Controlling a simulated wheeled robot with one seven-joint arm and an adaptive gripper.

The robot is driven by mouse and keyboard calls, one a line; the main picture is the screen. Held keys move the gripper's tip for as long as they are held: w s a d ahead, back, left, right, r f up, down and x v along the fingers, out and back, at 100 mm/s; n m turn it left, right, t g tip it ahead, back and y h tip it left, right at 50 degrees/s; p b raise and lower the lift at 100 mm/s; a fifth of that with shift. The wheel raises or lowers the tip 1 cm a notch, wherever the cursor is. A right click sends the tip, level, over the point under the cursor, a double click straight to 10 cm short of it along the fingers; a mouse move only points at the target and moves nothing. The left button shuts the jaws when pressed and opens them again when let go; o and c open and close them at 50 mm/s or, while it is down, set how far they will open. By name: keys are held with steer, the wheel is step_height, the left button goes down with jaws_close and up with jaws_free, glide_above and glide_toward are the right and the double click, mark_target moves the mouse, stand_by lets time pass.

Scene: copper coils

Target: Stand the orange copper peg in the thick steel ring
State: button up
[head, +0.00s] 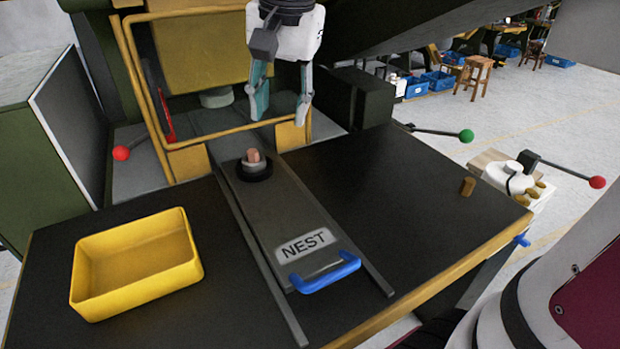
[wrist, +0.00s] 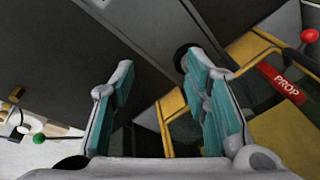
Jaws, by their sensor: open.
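A pinkish-copper peg (head: 253,156) stands roughly upright in a thick ring (head: 254,174), grey inside with a dark outer base, on the grey slide plate. I cannot tell how deep it sits. My gripper (head: 280,106) is open and empty, hanging above and behind the ring, to its right. In the wrist view my open gripper (wrist: 158,64) has nothing between its fingers. The ring's dark edge (wrist: 181,57) shows partly behind the right finger there, and the peg is hidden.
The slide plate (head: 265,212) has a NEST label (head: 304,245) and a blue handle (head: 325,273). A yellow tray (head: 88,293) sits empty at left. A yellow frame (head: 140,85) rises behind. The black table (head: 385,190) is clear between plate and brown cylinder.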

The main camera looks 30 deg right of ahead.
steer(key=s+f+n+t, duration=0.1)
steer(key=s+f+n, duration=0.2)
steer(key=s, duration=0.5)
steer(key=s+f+n+t, duration=0.1)
steer(key=s+f+n, duration=0.2)
steer(key=s+n, duration=0.2)
steer(key=s, duration=0.2)
steer(key=shift+s+f+n, duration=0.3)
steer(key=shift+s+f, duration=0.05)
